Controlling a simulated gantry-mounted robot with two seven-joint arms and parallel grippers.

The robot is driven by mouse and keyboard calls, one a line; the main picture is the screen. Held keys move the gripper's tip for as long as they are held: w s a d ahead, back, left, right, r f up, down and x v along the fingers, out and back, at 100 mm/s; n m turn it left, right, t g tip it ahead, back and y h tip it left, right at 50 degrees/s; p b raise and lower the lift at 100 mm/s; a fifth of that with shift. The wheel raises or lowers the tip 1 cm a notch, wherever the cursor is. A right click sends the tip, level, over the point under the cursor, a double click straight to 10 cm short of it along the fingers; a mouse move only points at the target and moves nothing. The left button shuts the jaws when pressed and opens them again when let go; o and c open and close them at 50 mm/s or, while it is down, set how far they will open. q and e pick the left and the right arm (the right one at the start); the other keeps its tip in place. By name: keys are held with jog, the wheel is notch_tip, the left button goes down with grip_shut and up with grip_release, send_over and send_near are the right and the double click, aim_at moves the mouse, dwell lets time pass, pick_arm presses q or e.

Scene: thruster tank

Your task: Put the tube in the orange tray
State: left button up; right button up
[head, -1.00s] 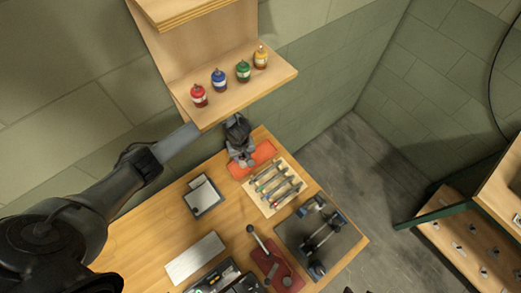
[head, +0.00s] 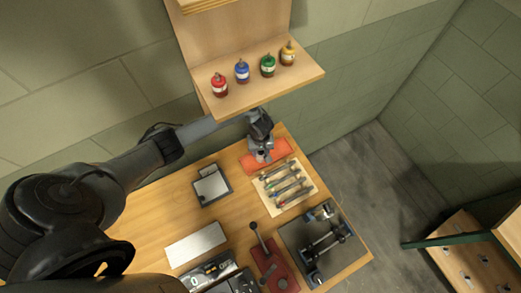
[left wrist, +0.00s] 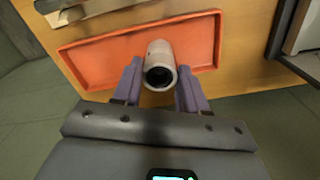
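The tube (left wrist: 160,66) is a pale grey cylinder with a dark open end facing the left wrist camera. My left gripper (left wrist: 160,76) has its two purple-grey fingers on either side of the tube, close against it, and appears shut on it. The orange tray (left wrist: 100,55) lies behind the tube in this view; whether the tube's far end touches its floor is unclear. In the head view, my left gripper (head: 263,153) points down over the orange tray (head: 281,149) and covers part of it. My right gripper is not in view.
A wooden rack with several coloured-tipped tools (head: 285,186) lies right in front of the tray. A shelf (head: 270,92) with several small bottles overhangs behind it. A grey framed plate (head: 211,186) and a dark fixture (head: 318,240) stand on the table.

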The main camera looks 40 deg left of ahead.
pick_arm(q)
jog(key=o, duration=0.3)
jog(key=shift+o, duration=0.2)
jog(key=s+d+r+m+t+p, duration=0.1)
jog(key=s+d+r+m+t, duration=0.2)
jog(key=d, duration=0.4)
jog(key=s+d+r+m+t, duration=0.1)
jog(key=s+d+r+m, duration=0.15)
jog(key=d+m, duration=0.35)
jog(key=s+a+r+m, duration=0.2)
jog(key=s+r+m, duration=0.1)
jog(key=s+r, duration=0.9)
jog(key=shift+s+a+r, duration=0.15)
jog(key=shift+s+a, duration=0.2)
jog(key=shift+s, duration=0.7)
jog(key=shift+r+p, duration=0.1)
jog(key=shift+p, duration=0.2)
